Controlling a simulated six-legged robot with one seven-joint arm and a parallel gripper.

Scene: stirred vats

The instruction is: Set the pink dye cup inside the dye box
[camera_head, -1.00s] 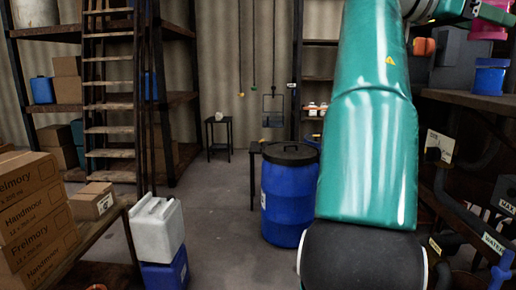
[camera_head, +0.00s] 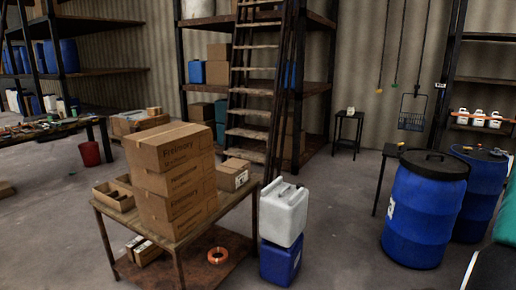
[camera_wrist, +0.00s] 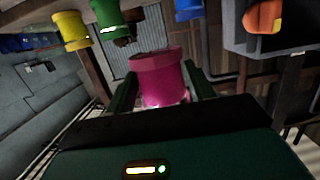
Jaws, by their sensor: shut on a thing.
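The pink dye cup (camera_wrist: 160,78) is in the wrist view, between the two dark fingers of my gripper (camera_wrist: 161,88). My gripper is shut on it. The cup is out of sight in the head view, where only a bit of my arm shows at the lower right edge. I cannot tell for sure which container is the dye box. A low open cardboard box (camera_head: 115,194) with a divider lies on the wooden table (camera_head: 190,237) in the head view, left of the stacked cartons.
Stacked cartons (camera_head: 171,180) fill the table's middle. A white canister (camera_head: 284,211) on a blue one (camera_head: 280,262) stands by its right edge; blue drums (camera_head: 425,215) stand farther right. The wrist view shows yellow (camera_wrist: 72,30), green (camera_wrist: 107,20) and blue (camera_wrist: 188,9) cups. Floor between canisters and drums is clear.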

